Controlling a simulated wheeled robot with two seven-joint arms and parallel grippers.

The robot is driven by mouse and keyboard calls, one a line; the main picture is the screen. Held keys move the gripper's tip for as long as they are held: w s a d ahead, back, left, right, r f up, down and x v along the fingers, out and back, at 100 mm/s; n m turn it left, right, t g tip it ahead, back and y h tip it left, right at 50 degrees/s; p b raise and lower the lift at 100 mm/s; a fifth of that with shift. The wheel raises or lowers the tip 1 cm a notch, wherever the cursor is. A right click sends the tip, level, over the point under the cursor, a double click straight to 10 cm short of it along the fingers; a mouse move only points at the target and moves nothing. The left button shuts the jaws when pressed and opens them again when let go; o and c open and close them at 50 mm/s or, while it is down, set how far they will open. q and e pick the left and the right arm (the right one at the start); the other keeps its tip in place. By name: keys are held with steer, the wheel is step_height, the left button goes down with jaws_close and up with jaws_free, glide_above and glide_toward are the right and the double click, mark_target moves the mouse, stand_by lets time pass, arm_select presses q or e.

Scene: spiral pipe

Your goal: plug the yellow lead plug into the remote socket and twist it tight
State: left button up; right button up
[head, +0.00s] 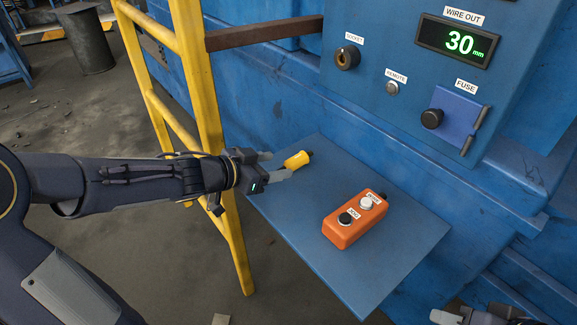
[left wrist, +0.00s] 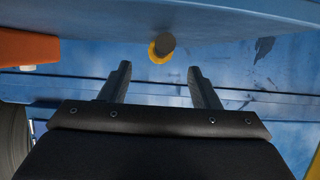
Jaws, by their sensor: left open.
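The yellow lead plug (head: 298,160) lies on the blue shelf (head: 310,262) near its back left. My left gripper (head: 274,166) is open and empty just left of the plug, its fingers pointing towards it. A small silver round fitting (head: 392,88) labelled REMOTE is on the blue panel. My right gripper (head: 472,317) shows only partly at the bottom edge; its opening cannot be made out.
An orange control box (head: 355,219) with a black and a white button stands on the shelf. The panel also carries a fitting labelled SOCKET (head: 347,57), a blue FUSE cover (head: 459,118) and a display reading 30 mm (head: 458,42). A yellow ladder-like frame (head: 205,80) stands beside my left arm.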

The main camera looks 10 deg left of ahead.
mark_target(287, 163)
arm_select(q)
steer(key=b+x, duration=0.1)
steer(key=x, duration=0.3)
steer(key=shift+f+b, duration=0.25)
steer(key=shift+b, duration=0.1)
steer(key=shift+w+d+f, duration=0.1)
steer(key=shift+w+d, duration=0.2)
steer(key=shift+w, duration=0.1)
steer(key=c, duration=1.1)
